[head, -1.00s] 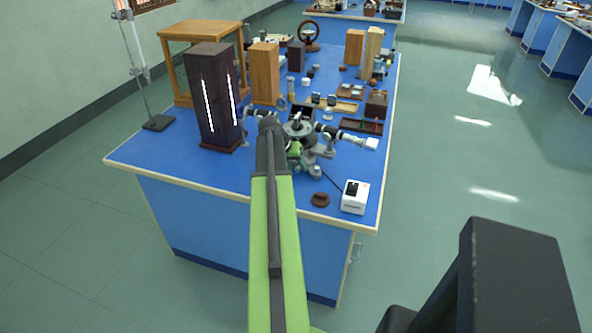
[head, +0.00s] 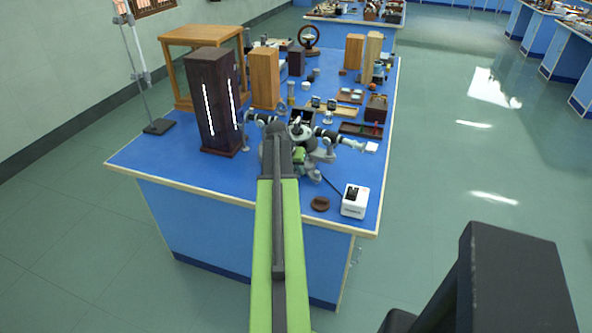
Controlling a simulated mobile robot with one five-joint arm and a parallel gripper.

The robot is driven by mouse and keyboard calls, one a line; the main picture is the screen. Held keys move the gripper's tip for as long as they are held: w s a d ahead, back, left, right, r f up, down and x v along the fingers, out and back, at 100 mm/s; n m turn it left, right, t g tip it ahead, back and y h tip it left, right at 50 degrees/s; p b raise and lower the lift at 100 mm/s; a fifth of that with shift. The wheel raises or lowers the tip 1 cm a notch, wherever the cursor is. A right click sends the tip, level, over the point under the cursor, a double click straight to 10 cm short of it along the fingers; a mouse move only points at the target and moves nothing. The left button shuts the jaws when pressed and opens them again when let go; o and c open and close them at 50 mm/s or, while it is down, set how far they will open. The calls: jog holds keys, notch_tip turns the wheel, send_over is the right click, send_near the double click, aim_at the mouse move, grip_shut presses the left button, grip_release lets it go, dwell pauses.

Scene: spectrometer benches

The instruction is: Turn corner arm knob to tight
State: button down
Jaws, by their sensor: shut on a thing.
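The spectrometer (head: 322,152) stands on the blue bench, a grey and black metal instrument with one tube reaching left and another tube (head: 342,138) reaching right. My gripper (head: 298,155) shows only as a small green part against the spectrometer's near left side. Its fingertips are mostly hidden behind my own green and dark arm and the instrument. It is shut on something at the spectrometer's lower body. The corner arm knob is too small and covered to make out separately.
A white box (head: 355,201) with a cable and a brown round piece (head: 320,203) lie near the front right edge. A tall dark lamp housing (head: 213,105) stands left of the spectrometer. Wooden blocks and small trays fill the bench behind. The floor (head: 470,170) at right is clear.

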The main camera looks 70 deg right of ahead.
jog(key=shift+s+a+f+m+t+b, duration=0.15)
jog(key=shift+s+m+t, duration=0.1)
jog(key=shift+t, duration=0.8)
jog(key=shift+s+d+r+m+t+b, duration=0.1)
jog(key=shift+s+m+t+b, duration=0.1)
jog(key=shift+t, duration=0.85)
jog(key=c, duration=1.3)
grip_release()
jog(key=shift+o, duration=0.2)
jog(key=p+v, duration=1.5)
jog(key=v, duration=0.2)
jog(key=shift+s+d+r, duration=0.2)
jog(key=shift+s+d, duration=0.05)
jog(key=shift+s, duration=0.1)
